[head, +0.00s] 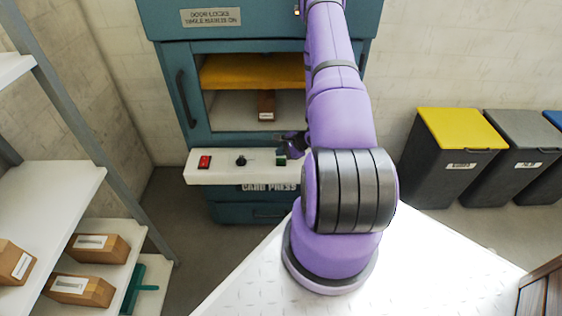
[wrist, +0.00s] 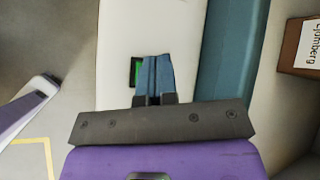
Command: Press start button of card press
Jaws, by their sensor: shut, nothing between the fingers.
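The card press (head: 195,100) is a teal cabinet with a white control panel (head: 220,174) in front. The panel carries a red switch (head: 204,162), a black knob (head: 241,160) and a green button (head: 281,160) at its right, beside my arm. In the wrist view the green button (wrist: 137,71) sits in a dark frame on the white panel (wrist: 120,30), partly hidden by my fingers. My gripper (wrist: 156,60) is shut and empty, its blue fingertips over or just right of the green button. I cannot tell whether they touch it. My gripper also shows in the head view (head: 291,144).
The press has an open compartment with a yellow plate (head: 245,72) and a small brown box (head: 266,105), also in the wrist view (wrist: 300,47). A shelf with boxes (head: 100,248) stands left. Bins (head: 460,150) stand right. My arm covers the panel's right end.

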